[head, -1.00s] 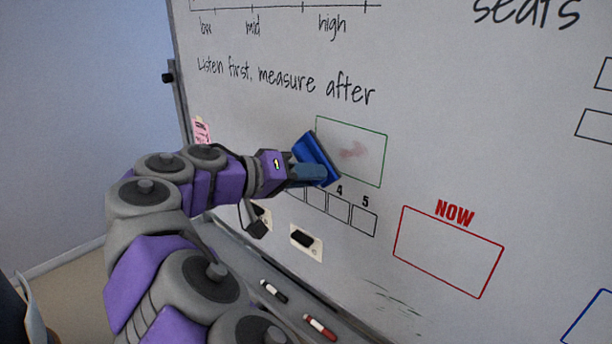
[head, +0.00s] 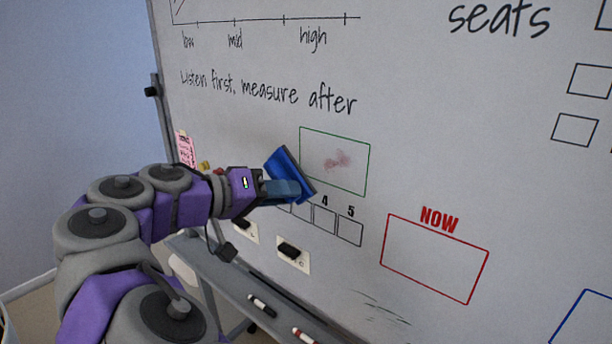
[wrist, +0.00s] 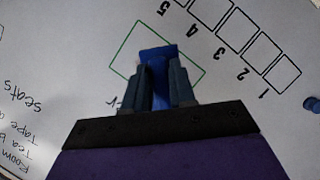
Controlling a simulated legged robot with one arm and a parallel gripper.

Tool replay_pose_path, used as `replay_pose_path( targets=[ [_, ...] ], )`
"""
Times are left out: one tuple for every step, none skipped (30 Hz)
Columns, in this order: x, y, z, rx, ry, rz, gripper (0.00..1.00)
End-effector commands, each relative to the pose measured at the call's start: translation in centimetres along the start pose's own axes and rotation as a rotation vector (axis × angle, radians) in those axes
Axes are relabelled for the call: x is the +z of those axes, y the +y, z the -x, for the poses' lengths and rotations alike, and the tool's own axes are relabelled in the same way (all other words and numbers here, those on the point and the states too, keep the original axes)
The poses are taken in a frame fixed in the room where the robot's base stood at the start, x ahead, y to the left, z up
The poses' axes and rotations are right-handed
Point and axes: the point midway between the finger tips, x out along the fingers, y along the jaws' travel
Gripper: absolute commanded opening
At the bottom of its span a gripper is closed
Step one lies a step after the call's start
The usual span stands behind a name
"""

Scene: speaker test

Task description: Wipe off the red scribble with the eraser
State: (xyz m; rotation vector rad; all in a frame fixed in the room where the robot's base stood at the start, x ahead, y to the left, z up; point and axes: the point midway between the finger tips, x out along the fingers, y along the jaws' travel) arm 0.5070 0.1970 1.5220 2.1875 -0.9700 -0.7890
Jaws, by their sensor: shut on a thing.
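The red scribble (head: 338,161) is a faint, smeared reddish patch inside the green rectangle (head: 368,172) on the whiteboard (head: 420,130). My gripper (head: 292,188) is shut on the blue eraser (head: 283,168). In the head view the eraser is tilted at the lower left edge of the green rectangle, left of the scribble. I cannot tell whether it touches the board. In the wrist view the eraser (wrist: 158,75) sits between my fingers (wrist: 160,88) in front of the green rectangle (wrist: 128,52), and the scribble is hidden there.
Black pieces on cards, one of them (head: 290,250), are mounted below the numbered boxes (head: 337,224). A tray (head: 235,280) along the bottom edge holds a black marker (head: 262,306) and a red marker (head: 305,337). A red NOW box (head: 435,258) is at right.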

Motion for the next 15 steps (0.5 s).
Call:
replay_pose_path(
  targets=[
    [0.0, 0.0, -0.1, 0.000, 0.000, 0.000, 0.01],
    [0.0, 0.0, -0.1, 0.001, 0.000, 0.000, 0.01],
    [-0.1, 0.0, -0.2, 0.001, 0.000, 0.000, 0.01],
    [-0.1, 0.0, -0.3, 0.001, -0.001, 0.000, 0.01],
    [-0.2, 0.0, -0.4, 0.001, -0.001, 0.000, 0.01],
    [-0.2, 0.0, -0.6, 0.001, -0.001, 0.000, 0.01],
    [-0.3, 0.0, -0.8, 0.001, -0.001, 0.000, 0.01],
    [-0.3, 0.0, -1.0, 0.002, -0.001, 0.000, 0.01],
    [-0.5, 0.0, -1.2, 0.002, -0.001, 0.000, 0.01],
    [-0.5, 0.0, -1.5, 0.002, -0.002, 0.000, 0.01],
    [-0.6, 0.0, -1.7, 0.003, -0.002, 0.001, 0.01],
    [-0.7, 0.0, -2.1, 0.003, -0.003, 0.001, 0.01],
    [-0.8, 0.0, -2.4, 0.004, -0.003, 0.001, 0.01],
    [-0.9, 0.0, -2.7, 0.004, -0.003, 0.001, 0.01],
    [-1.1, 0.0, -3.1, 0.004, -0.003, 0.001, 0.01]
  ],
)
